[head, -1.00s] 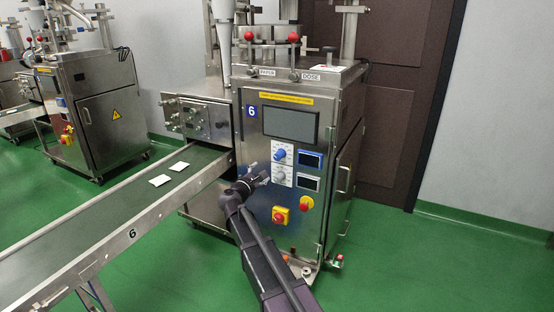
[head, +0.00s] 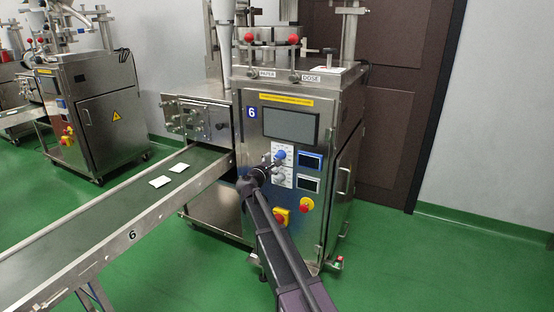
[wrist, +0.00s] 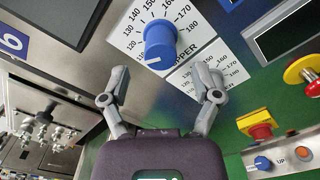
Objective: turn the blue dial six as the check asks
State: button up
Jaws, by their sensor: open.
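The blue dial (head: 280,155) sits on the front panel of the steel machine marked 6. In the wrist view the blue dial (wrist: 160,42) stands on a white scale plate (wrist: 126,38) with numbers from about 120 to 180. A white line on its cap points to the lower left, near the low numbers. My gripper (wrist: 163,88) is open and empty, its two fingers to either side and just short of the dial, apart from it. In the head view my gripper (head: 270,166) is at the panel, partly hiding the plates.
A second scale plate (wrist: 185,82) lies close below the dial. A blue-framed display (head: 310,161), a red stop button (head: 306,204) and a yellow-backed red switch (head: 281,216) are close by. A conveyor (head: 110,205) with two white teabags runs off left.

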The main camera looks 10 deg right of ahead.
jog(key=shift+x, duration=2.05)
grip_shut()
jog(key=shift+a, duration=0.15)
